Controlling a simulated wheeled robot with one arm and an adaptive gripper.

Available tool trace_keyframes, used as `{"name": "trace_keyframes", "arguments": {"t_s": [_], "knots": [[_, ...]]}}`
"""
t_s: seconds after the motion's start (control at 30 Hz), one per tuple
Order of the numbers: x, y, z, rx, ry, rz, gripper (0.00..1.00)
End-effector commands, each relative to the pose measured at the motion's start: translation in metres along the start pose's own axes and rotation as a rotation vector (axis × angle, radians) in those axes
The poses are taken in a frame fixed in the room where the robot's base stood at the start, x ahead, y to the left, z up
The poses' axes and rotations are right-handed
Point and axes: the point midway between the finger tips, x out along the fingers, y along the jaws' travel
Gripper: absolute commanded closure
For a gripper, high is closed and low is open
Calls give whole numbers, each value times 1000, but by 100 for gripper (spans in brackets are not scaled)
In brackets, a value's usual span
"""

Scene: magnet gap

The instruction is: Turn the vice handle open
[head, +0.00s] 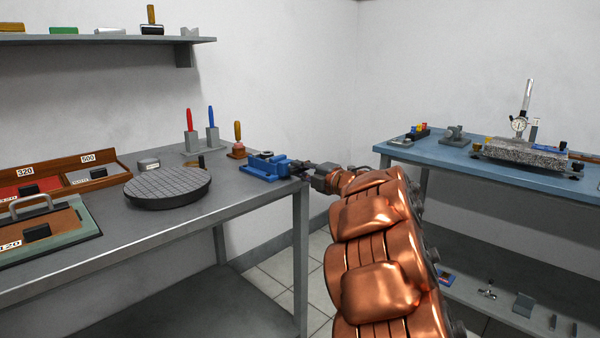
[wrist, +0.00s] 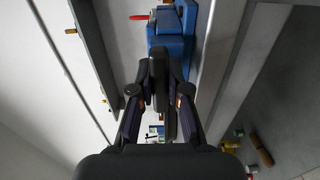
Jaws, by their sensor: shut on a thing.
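The blue vice (head: 266,167) sits at the right end of the grey workbench, near its edge. It also shows in the wrist view (wrist: 172,46), just past my fingertips. My gripper (head: 304,168) reaches in from the right, level with the vice's right end. In the wrist view my fingers (wrist: 159,75) are close together against the vice's near end. They are shut on the vice handle, which is mostly hidden between and behind them. How far the handle is turned cannot be told.
The grey bench (head: 235,205) also holds a round grooved plate (head: 168,187), red and blue handled tools in blocks (head: 200,138), and a wooden-handled tool (head: 237,143). A blue table (head: 470,160) stands at the right. Open floor lies between the two.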

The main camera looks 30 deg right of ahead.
Motion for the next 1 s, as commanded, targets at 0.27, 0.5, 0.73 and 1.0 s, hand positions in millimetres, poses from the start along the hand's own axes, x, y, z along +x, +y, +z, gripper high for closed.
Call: {"name": "trace_keyframes", "arguments": {"t_s": [0.27, 0.5, 0.73, 1.0], "knots": [[0, 0, 0, -2, -1, 0, 100], [0, 0, 0, -1, -1, 0, 64], [0, 0, 0, 0, -1, 0, 58], [-12, 0, 2, -1, -5, -1, 58]]}}
